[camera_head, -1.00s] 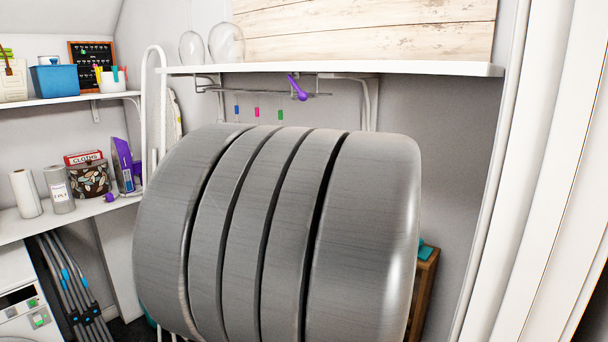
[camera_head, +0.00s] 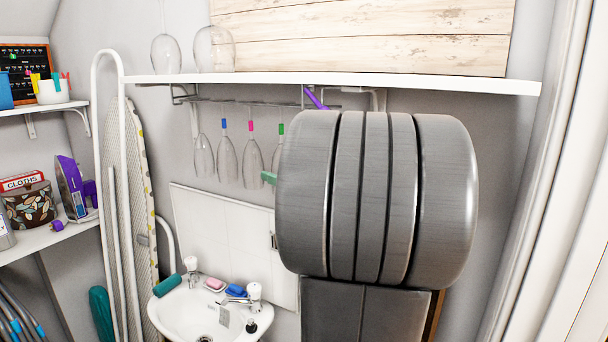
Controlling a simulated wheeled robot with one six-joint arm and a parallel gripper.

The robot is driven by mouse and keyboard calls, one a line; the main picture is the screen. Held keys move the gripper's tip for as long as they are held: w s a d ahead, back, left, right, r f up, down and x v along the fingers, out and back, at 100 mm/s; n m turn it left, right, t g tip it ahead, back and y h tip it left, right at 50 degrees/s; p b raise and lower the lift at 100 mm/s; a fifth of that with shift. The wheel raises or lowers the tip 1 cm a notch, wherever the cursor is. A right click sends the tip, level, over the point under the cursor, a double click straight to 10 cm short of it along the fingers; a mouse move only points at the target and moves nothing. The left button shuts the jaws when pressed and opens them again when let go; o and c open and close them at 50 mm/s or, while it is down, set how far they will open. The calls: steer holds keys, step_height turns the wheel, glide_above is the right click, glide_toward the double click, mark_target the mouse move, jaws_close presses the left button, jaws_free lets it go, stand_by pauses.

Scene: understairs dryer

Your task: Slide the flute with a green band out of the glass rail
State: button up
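The glass rail (camera_head: 240,99) is a metal rack under the white shelf. Several clear flutes hang upside down from it. The flute with a green band (camera_head: 279,143) is the rightmost I can make out, just left of my large grey arm, which may cover part of it. A pink-banded flute (camera_head: 252,160) and a blue-banded flute (camera_head: 226,158) hang to its left, with a plain one (camera_head: 202,156) farther left. A small green piece (camera_head: 268,178) juts out left of my arm; it may be my gripper's tip. The rest of the gripper is hidden, so its opening cannot be seen.
Two large upturned glasses (camera_head: 214,50) stand on the white shelf (camera_head: 330,83). A purple object (camera_head: 315,98) hangs at the rail's right. Below are a sink (camera_head: 205,315) and tap; an ironing board (camera_head: 140,200) leans at left. The wall at right is close.

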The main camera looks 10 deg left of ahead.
steer(key=shift+x, duration=1.65)
steer(key=c, duration=1.1)
steer(key=shift+s+d+r+p, duration=0.15)
steer(key=shift+s+d, duration=0.15)
steer(key=shift+d, duration=0.5)
steer(key=shift+s+d+r+p, duration=0.1)
steer(key=shift+s+d+p, duration=0.15)
steer(key=shift+d, duration=0.55)
steer(key=shift+s+d+r+p, duration=0.1)
steer(key=shift+s+d, duration=0.25)
steer(key=shift+d, duration=0.4)
steer(key=shift+c, duration=0.3)
steer(key=shift+s+d, duration=0.3)
steer(key=shift+d, duration=0.5)
steer(key=shift+s+d, duration=0.25)
steer(key=shift+d, duration=0.55)
steer(key=shift+s+d, duration=0.3)
steer(key=shift+d, duration=0.45)
